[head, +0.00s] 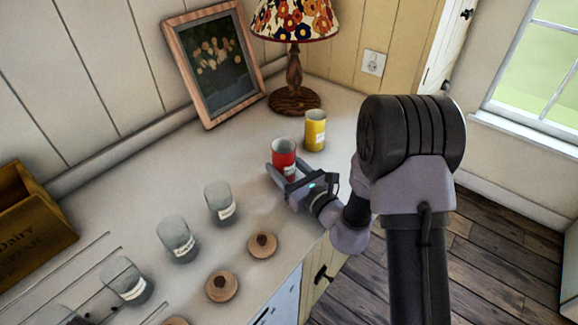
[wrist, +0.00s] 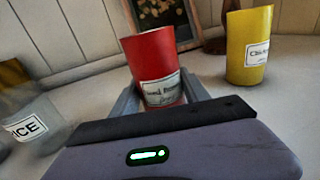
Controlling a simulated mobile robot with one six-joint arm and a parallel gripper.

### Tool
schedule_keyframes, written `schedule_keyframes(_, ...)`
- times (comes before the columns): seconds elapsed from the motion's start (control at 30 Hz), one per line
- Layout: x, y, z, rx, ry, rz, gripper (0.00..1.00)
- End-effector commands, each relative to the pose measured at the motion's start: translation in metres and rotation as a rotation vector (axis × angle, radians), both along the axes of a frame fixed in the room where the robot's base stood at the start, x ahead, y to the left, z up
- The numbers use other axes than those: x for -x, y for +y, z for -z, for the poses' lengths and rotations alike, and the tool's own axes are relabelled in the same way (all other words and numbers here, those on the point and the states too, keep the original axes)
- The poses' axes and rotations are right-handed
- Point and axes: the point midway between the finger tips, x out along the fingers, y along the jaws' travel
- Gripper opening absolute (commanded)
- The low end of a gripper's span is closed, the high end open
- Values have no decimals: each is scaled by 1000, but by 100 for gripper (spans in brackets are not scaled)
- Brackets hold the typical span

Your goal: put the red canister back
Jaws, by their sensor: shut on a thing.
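The red canister (head: 284,154) is an open-topped cylinder with a white label. It is upright near the right part of the counter in the head view. My gripper (head: 284,172) is shut on it, with one finger on each side low on its body. In the wrist view the red canister (wrist: 153,65) is between the fingers of my gripper (wrist: 160,100), its label facing me. I cannot tell whether its base touches the counter. A yellow canister (head: 315,131) stands just behind it to the right, apart from it; it also shows in the wrist view (wrist: 248,50).
Glass jars with labels (head: 220,208) stand in a row to the left, with round wooden lids (head: 262,245) in front. A lamp (head: 294,75) and a framed picture (head: 213,62) stand behind. A wooden crate (head: 35,225) is far left. Counter between crate and picture is clear.

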Motion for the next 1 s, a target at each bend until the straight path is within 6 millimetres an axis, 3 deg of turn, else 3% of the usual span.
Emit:
schedule_keyframes(0.2,0,0,2,0,0,-1,4)
schedule_keyframes(0.23,0,0,2,0,0,-1,55)
schedule_keyframes(0.33,0,0,1,0,0,-1,75)
schedule_keyframes(0.73,2,-2,-3,1,1,-1,75)
schedule_keyframes(1.0,49,-37,-3,-1,3,2,75)
